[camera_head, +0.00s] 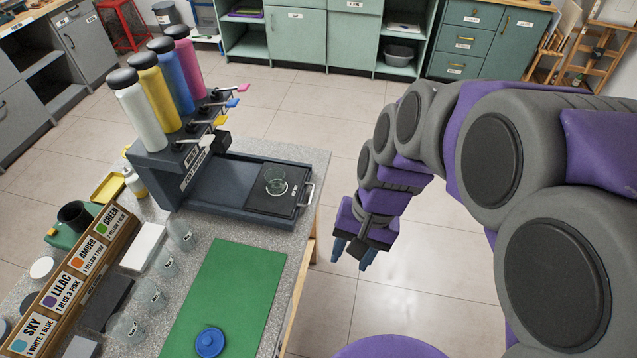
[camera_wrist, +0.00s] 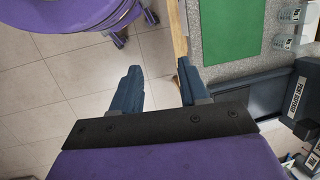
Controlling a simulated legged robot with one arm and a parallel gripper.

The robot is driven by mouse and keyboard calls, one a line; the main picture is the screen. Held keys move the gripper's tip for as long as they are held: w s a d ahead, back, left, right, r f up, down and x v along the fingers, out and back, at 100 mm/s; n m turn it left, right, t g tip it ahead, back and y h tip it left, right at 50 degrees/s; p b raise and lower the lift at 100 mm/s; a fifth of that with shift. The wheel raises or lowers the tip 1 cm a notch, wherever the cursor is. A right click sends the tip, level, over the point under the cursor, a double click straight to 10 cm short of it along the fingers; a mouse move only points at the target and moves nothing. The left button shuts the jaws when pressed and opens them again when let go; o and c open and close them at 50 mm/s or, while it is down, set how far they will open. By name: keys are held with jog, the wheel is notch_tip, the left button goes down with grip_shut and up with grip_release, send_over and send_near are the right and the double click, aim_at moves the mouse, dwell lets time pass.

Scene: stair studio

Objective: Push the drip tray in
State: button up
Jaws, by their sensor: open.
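The black drip tray (camera_head: 266,203) is pulled out to the right from the dark dispenser base (camera_head: 215,190), near the table's right edge. It has a metal handle (camera_head: 307,193) at its right end. A clear glass cup (camera_head: 276,181) stands on the tray. My gripper (camera_head: 352,258) hangs over the floor to the right of the table, apart from the tray, fingers pointing down. In the wrist view my gripper (camera_wrist: 160,88) shows two blue fingers spread with nothing between them. Part of the dark dispenser base shows at its right; the handle cannot be made out there.
Several coloured bottles (camera_head: 160,82) stand on the dispenser. A green mat (camera_head: 228,290) with a blue lid (camera_head: 210,342) lies at the front of the table. Several clear cups (camera_head: 166,264) stand left of the mat.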

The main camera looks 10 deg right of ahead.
jog(key=w+m, duration=0.1)
jog(key=w, duration=0.2)
jog(key=w+f+m+y+p, duration=0.1)
jog(key=w+m, duration=0.1)
jog(key=w, duration=0.2)
jog(key=w+a+f+m+y, duration=0.1)
jog(key=w, duration=0.3)
jog(key=shift+f+m+t, duration=0.1)
jog(key=shift+m+t, duration=0.2)
jog(key=shift+m, duration=0.1)
jog(key=c, duration=0.6)
jog(key=w+f+m, duration=0.1)
jog(key=w, duration=0.1)
jog(key=w+f+m+y+p, duration=0.1)
jog(key=w, duration=0.2)
jog(key=w+d+f+m+t, duration=0.1)
jog(key=w, duration=0.1)
jog(key=shift+w+d+f+m+y+p, duration=0.1)
jog(key=shift+w+m+y+p, duration=0.2)
jog(key=shift+w+m+y, duration=0.1)
grip_shut()
jog(key=w+d+f+m+t+y+p, duration=0.1)
jog(key=w+d+f+m+t+p, duration=0.15)
jog(key=w+d+f+m, duration=0.8)
jog(key=w+a+f+n+b, duration=0.1)
jog(key=w+a+f+b, duration=0.2)
jog(key=a+f, duration=0.7)
jog(key=shift+w+a, duration=0.75)
jog(key=shift+a, duration=0.1)
